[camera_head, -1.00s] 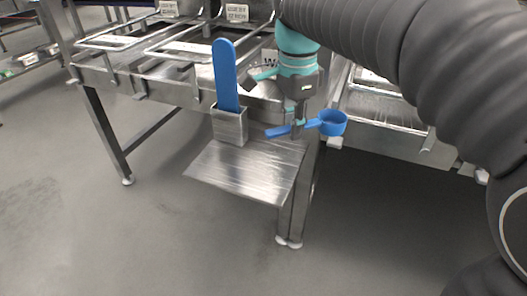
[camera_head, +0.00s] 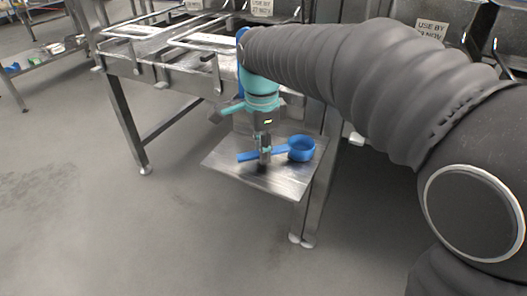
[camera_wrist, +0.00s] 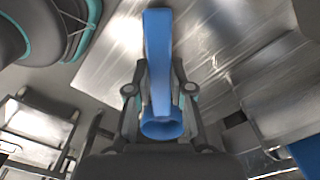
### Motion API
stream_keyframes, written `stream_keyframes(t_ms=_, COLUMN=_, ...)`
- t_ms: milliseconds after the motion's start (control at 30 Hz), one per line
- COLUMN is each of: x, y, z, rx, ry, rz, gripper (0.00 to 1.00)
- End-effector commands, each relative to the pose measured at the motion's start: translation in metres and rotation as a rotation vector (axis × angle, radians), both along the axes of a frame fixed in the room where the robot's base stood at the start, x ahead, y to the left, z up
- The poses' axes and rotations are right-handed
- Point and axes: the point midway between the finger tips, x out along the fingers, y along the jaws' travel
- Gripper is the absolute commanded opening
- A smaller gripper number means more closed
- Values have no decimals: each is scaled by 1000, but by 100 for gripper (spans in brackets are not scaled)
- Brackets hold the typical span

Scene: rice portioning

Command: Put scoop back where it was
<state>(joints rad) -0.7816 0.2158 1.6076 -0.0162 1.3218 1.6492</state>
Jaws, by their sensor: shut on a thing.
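The blue scoop (camera_head: 301,149) is over the small metal shelf (camera_head: 283,184), its cup to the right and its handle pointing left. My gripper (camera_head: 265,158) is shut on the scoop's handle, pointing down. Whether the scoop touches the shelf or hovers just above it, I cannot tell. In the wrist view the scoop (camera_wrist: 158,52) lies between my gripper's fingers (camera_wrist: 159,98), with the shelf (camera_wrist: 215,35) behind it.
A blue paddle (camera_wrist: 307,153) shows at the wrist view's lower right, near a metal holder (camera_wrist: 287,85); my arm mostly hides both in the head view. A steel counter with rails (camera_head: 150,58) stands behind the shelf. The floor in front (camera_head: 150,235) is clear.

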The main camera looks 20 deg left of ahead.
Motion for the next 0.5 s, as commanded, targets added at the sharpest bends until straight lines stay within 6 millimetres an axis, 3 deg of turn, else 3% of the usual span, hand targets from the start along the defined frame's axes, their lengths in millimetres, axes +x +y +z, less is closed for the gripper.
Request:
stream_keyframes(t_ms=200, x=0, y=0, z=-3, rx=1, ry=-1, rz=-1, gripper=0)
stream_keyframes(t_ms=233, x=0, y=0, z=-3, rx=0, ry=0, rz=-1, gripper=28)
stream_keyframes(t_ms=300, x=0, y=0, z=-3, rx=0, ry=0, rz=-1, gripper=46)
stream_keyframes(t_ms=500, x=0, y=0, z=-2, rx=1, ry=-1, rz=-1, gripper=46)
